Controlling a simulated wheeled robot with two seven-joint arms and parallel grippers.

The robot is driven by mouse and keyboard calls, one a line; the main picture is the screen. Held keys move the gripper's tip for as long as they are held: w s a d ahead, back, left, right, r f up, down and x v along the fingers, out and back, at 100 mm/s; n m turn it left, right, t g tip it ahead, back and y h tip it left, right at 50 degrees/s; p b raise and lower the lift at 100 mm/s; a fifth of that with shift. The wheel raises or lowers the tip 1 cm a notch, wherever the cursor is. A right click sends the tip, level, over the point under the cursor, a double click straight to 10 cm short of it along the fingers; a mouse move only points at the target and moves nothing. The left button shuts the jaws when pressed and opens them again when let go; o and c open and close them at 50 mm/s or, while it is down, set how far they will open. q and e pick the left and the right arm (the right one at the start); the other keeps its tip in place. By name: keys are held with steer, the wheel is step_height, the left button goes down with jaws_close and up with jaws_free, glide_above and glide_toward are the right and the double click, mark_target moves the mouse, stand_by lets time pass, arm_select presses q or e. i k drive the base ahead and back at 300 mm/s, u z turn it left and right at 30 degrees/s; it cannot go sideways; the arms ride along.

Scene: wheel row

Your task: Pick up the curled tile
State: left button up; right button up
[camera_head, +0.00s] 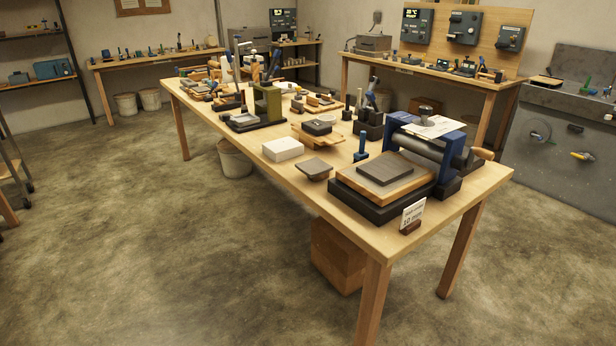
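A small dark grey tile (314,168) with its edges bent up, which looks like the curled tile, lies on the long wooden table (278,188) near its left edge. It sits between a white block (283,149) and a black base that bears a wooden board and a flat grey slab (385,169). The slab looks flat, unlike the tile. Neither of my grippers is in the view, and nothing touches the tile from above.
A blue roller press (447,147) stands behind the slab, and a small sign (412,215) stands at the front corner. A green press (267,101) stands farther back. A wooden box (337,256) and a bucket (234,160) are under the table. The floor at left is clear.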

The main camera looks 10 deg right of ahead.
mark_target(313, 167)
steer(key=u, duration=0.75)
steer(key=i, duration=1.7)
steer(key=z, duration=0.5)
